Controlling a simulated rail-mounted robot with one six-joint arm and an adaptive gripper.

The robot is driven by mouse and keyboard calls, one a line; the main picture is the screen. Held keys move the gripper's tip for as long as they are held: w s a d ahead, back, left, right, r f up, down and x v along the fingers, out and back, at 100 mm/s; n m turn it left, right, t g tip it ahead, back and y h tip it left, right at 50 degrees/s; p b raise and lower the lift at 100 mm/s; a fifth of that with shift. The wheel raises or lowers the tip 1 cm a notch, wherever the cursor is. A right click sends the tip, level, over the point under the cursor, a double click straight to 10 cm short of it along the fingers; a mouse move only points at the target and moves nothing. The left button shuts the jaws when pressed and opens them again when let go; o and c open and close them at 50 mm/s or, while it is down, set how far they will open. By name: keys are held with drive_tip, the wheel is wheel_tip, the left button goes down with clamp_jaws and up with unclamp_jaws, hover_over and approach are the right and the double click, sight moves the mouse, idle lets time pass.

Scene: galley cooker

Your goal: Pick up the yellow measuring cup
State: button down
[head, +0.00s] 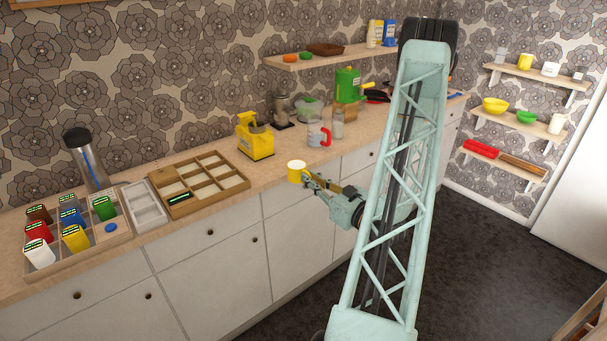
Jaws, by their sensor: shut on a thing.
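The yellow measuring cup (296,170) has a pale inside and is at the tip of my gripper (308,178), near the front edge of the counter. My gripper reaches in from the right, past the counter's edge, and is shut on the cup. The cup appears to be above the counter edge, but the exact gap cannot be told from this view. The fingertips are small here and partly hidden by the cup.
Wall shelves (512,120) hang at the right. The floor in front is clear.

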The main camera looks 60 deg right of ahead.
drive_tip(key=shift+v, duration=0.9)
drive_tip(key=shift+r, duration=0.1)
